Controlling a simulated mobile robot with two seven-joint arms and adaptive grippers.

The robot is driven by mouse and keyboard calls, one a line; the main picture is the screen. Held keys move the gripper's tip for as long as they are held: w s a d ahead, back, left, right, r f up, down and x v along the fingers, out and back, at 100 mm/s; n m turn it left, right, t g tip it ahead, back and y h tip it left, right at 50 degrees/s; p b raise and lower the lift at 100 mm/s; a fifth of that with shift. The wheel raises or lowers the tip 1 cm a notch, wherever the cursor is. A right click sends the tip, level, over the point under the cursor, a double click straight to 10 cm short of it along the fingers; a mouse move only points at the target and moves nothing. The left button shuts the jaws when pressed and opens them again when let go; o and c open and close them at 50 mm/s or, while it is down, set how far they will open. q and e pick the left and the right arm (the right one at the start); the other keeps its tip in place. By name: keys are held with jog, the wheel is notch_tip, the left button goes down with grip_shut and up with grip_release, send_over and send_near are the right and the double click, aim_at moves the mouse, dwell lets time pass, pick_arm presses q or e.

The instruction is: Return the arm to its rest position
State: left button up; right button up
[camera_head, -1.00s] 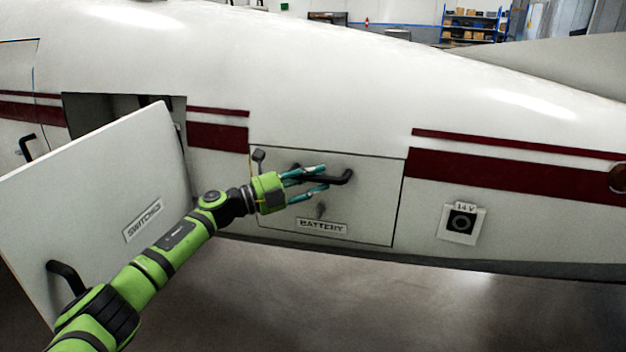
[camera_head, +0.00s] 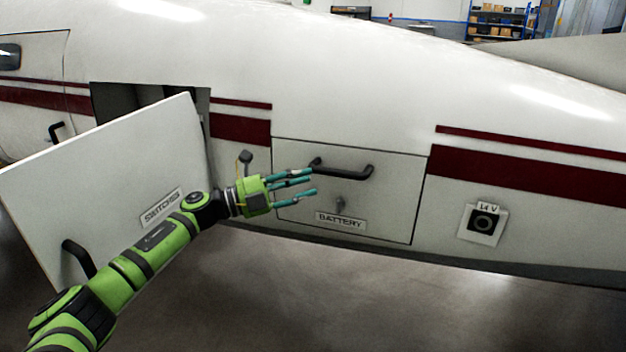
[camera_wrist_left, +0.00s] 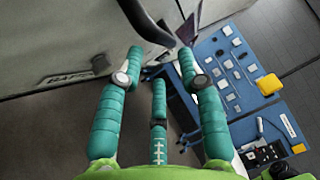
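My left arm comes in from the lower left, and its green gripper (camera_head: 300,184) with teal fingers is open and empty. It is in front of the left part of the battery door (camera_head: 390,205), which is shut. My right gripper is not in view.
The switches door (camera_head: 110,185) stands open behind my left arm, with a black handle (camera_head: 79,259). A 14 V socket (camera_head: 483,223) is on the fuselage at right. In the left wrist view, a blue surface with several small items (camera_wrist_left: 235,75) lies at right.

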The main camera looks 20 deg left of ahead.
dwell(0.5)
pick_arm(q)
jog(key=a+f+n+t+y, duration=0.3)
jog(key=f+n+y, duration=0.7)
jog(key=f, duration=1.4)
jog(key=s+f+n+g+y, duration=0.15)
jog(key=s+f+n, duration=0.4)
jog(key=f, duration=0.55)
jog(key=s+f+n+g+y, duration=0.15)
jog(key=s+f+n, duration=0.35)
jog(key=f, duration=0.6)
jog(key=s+d+f+n+g+y, duration=0.1)
jog(key=s+f+n+g, duration=0.15)
jog(key=s+f, duration=0.65)
jog(key=s+d+f+n+g+y, duration=0.15)
jog(key=s+f+g, duration=0.25)
jog(key=s+f, duration=0.5)
jog(key=s+d+f+n+g, duration=0.1)
jog(key=s+d+f+g, duration=0.1)
jog(key=s, duration=1.1)
jog(key=s+d+f+n+g+h, duration=0.1)
jog(key=s+d, duration=0.4)
jog(key=s, duration=0.8)
jog(key=shift+s+d+f+g, duration=0.2)
jog(key=shift+s+f+g, duration=0.15)
jog(key=shift+f+g, duration=0.7)
